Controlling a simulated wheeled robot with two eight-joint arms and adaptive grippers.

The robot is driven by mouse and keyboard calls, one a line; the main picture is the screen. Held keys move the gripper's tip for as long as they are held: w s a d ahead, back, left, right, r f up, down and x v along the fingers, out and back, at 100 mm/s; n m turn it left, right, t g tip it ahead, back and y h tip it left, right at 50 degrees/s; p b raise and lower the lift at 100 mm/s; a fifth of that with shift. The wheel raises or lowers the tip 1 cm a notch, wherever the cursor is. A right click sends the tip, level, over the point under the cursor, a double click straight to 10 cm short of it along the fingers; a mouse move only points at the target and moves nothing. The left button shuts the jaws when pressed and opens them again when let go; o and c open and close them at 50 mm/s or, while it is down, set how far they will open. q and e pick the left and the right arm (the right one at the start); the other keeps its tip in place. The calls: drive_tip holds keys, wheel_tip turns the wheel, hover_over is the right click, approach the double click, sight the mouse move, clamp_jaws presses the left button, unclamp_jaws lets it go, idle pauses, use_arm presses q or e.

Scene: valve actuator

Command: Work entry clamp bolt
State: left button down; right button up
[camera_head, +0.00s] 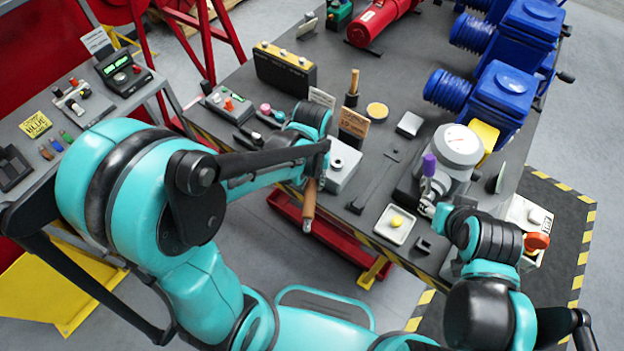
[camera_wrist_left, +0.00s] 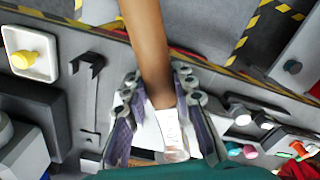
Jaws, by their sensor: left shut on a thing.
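My left gripper (camera_head: 318,168) is shut on a tool with a brown wooden handle (camera_head: 309,200), which hangs at the table's front edge with a metal end low. In the left wrist view the handle (camera_wrist_left: 146,40) runs between the two fingers (camera_wrist_left: 160,100), with a pale metal or clear part at its lower end. A grey round actuator with a dial (camera_head: 461,143) stands at the table's right side. I cannot make out the clamp bolt.
Blue motor-like units (camera_head: 502,98) fill the right back. A grey box (camera_head: 341,166) stands beside the left gripper.

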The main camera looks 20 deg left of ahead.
use_arm(q)
drive_tip(key=shift+f, duration=0.35)
drive_tip(key=shift+s+a+m+b, duration=0.1)
drive_tip(key=shift+a+m+b, duration=0.2)
drive_tip(key=shift+a+m, duration=0.8)
drive_tip(key=shift+a, duration=0.15)
drive_tip(key=shift+a+m, duration=1)
drive_tip(key=shift+a, duration=0.15)
drive_tip(key=shift+w+a+m, duration=0.25)
drive_tip(key=shift+a+m, duration=0.25)
drive_tip(key=shift+m, duration=0.05)
drive_tip(key=shift+w+a+m, duration=0.2)
drive_tip(key=shift+a+m, duration=0.3)
drive_tip(key=shift+m, duration=0.05)
drive_tip(key=shift+b, duration=0.3)
